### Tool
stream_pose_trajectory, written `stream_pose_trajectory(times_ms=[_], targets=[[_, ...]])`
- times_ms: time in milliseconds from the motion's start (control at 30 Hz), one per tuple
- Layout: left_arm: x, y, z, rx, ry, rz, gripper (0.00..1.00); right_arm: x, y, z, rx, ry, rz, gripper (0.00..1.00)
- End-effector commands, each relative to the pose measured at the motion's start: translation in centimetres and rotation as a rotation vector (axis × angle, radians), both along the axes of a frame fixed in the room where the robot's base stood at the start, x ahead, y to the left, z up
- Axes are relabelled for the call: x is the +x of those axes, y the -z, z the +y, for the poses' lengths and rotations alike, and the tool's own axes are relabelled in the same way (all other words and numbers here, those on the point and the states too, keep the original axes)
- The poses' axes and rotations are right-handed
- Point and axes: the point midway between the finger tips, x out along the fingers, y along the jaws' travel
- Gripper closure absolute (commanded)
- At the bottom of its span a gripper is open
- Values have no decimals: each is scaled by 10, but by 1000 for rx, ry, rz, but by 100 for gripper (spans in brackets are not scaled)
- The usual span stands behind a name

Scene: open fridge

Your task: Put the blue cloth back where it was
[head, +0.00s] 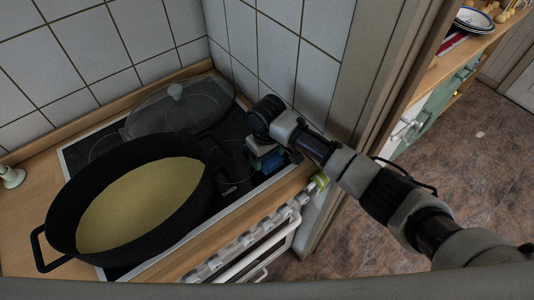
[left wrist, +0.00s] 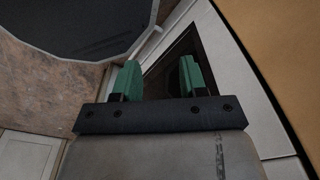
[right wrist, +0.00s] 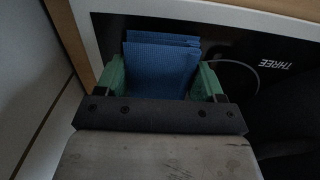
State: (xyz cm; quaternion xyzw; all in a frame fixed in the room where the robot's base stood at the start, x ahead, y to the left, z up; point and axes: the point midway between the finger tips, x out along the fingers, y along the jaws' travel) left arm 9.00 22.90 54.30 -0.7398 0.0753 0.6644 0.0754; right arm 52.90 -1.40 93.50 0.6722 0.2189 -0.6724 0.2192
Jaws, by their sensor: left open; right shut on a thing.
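The blue cloth (right wrist: 160,67) stands between the green fingers of my right gripper (right wrist: 160,78) in the right wrist view. My right gripper is shut on it, over the black cooktop with white lettering. I cannot tell whether the cloth touches the cooktop. My left gripper (left wrist: 160,78) shows only in the left wrist view, open and empty.
A large black pot (head: 75,205) with yellowish contents stands on the cooktop's left. A glass lid (head: 180,107) lies behind it near the tiled wall. A wall edge (head: 365,70) rises to the right of the cooktop. An oven front with a white handle (head: 255,250) is below.

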Motion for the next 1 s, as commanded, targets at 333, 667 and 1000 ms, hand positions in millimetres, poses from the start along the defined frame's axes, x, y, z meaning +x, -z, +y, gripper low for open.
stream_pose_trajectory(times_ms=[333, 667, 1000], targets=[[-9, 1, 5, 8, 2, 15, 57, 0, 3, 0, 0, 1, 0, 15], [-10, 1, 6, 9, 2, 16, 57, 0, 2, 0, 0, 1, 0, 6], [-10, 11, 6, 9, 1, 17, 57, 1, -47, 0, 3, 0, -6, 6]])
